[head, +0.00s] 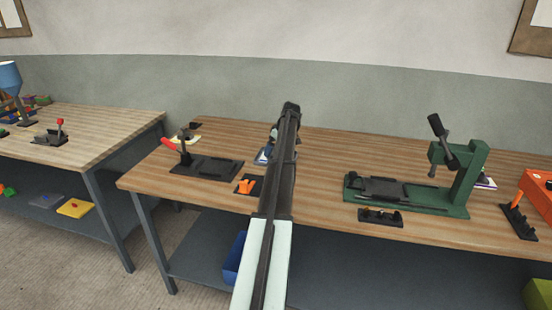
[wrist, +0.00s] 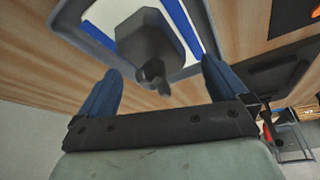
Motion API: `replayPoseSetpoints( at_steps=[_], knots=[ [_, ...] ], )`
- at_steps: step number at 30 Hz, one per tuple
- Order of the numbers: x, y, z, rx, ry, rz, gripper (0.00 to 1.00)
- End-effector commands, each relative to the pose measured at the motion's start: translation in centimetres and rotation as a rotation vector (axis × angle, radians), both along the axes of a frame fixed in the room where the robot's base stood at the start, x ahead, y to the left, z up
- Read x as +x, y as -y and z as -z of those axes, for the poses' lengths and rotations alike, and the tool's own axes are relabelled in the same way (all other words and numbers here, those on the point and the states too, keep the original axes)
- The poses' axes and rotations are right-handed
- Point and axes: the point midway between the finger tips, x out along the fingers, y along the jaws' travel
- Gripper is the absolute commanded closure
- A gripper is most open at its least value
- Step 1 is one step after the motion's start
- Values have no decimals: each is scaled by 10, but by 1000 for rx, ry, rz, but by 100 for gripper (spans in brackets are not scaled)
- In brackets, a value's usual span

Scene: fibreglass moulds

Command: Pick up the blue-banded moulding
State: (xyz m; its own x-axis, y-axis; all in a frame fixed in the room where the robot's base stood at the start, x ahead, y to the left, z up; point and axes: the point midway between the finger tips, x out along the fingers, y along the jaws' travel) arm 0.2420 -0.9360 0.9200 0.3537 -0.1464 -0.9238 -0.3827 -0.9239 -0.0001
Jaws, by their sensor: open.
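In the wrist view, a white piece with blue bands (wrist: 180,20), which looks like the blue-banded moulding, lies inside a grey rim. A dark eight-sided block with a small knob (wrist: 150,68) sits over its middle and hides part of it. My gripper (wrist: 161,65) has two blue fingers spread wide, with the knob showing between them. I see no grip on anything; the gap between fingers and piece is hard to judge. In the head view, a small white-and-blue patch (head: 263,155) shows beside my arm, which hides the rest.
On the wooden bench (head: 330,150) stand a black toggle clamp plate (head: 205,167) at left and a green press (head: 465,180) at right. An orange part (head: 246,186) lies on a dark base left of my arm. An orange machine (head: 537,190) stands at far right.

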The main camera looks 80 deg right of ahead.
Motion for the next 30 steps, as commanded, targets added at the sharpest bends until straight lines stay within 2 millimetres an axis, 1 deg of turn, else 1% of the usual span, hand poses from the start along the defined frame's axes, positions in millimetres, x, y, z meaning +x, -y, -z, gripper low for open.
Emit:
replayPoseSetpoints(
  at_steps=[1, 3, 6, 13, 30],
  knots=[
    [3, 0, 8, 2, 0, -1, 0],
    [6, 2, 15, 1, -1, 0, 0],
    [9, 3, 22, 0, 0, 0, 0],
    [9, 3, 23, 0, 0, 0, 0],
    [9, 3, 23, -1, 0, 0, 55]
  ],
)
